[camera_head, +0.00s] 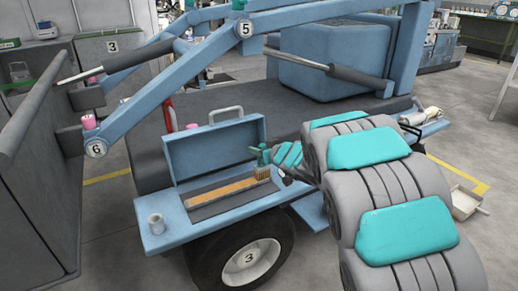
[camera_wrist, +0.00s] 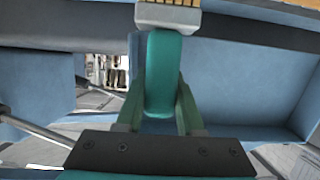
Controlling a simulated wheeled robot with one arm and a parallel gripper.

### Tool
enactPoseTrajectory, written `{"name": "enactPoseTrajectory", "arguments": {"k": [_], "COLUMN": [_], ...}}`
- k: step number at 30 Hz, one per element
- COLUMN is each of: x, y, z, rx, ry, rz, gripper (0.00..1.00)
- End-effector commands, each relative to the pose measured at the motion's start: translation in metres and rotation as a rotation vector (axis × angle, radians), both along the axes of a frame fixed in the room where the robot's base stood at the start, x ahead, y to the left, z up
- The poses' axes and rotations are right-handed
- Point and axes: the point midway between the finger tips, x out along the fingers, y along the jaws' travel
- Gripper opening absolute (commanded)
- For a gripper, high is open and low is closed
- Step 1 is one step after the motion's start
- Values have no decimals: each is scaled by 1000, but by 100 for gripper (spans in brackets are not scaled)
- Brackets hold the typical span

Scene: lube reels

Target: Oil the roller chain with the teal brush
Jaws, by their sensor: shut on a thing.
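The teal brush (camera_wrist: 161,75) is upright in the wrist view, its teal handle between my two green fingers. Its pale ferrule and tan bristles are at the top of that view. My gripper (camera_wrist: 160,90) is shut on the handle. In the head view my gripper (camera_head: 262,155) is at the right end of the open blue box, and the brush's bristles (camera_head: 262,174) point down there. The roller chain (camera_head: 222,191) appears as a long golden-brown strip lying in the box. The bristles are near its right end; I cannot tell whether they touch it.
The blue box's raised lid (camera_head: 215,146) stands behind the strip. Blue beams (camera_head: 180,75) with numbered joints cross above. A pale tray (camera_head: 466,203) is at right.

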Motion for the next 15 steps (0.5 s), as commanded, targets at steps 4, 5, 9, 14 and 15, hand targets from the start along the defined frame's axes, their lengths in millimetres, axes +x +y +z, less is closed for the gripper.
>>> {"name": "enactPoseTrajectory", "arguments": {"k": [4,5,9,14,15], "x": [0,0,-3,-7,-7], "y": [1,1,5,10,11], "z": [0,0,1,2,2], "rx": [1,1,0,2,1], "ry": [-1,-1,-1,0,-1], "rz": [0,0,1,1,1], "gripper": [0,0,0,0,0]}}
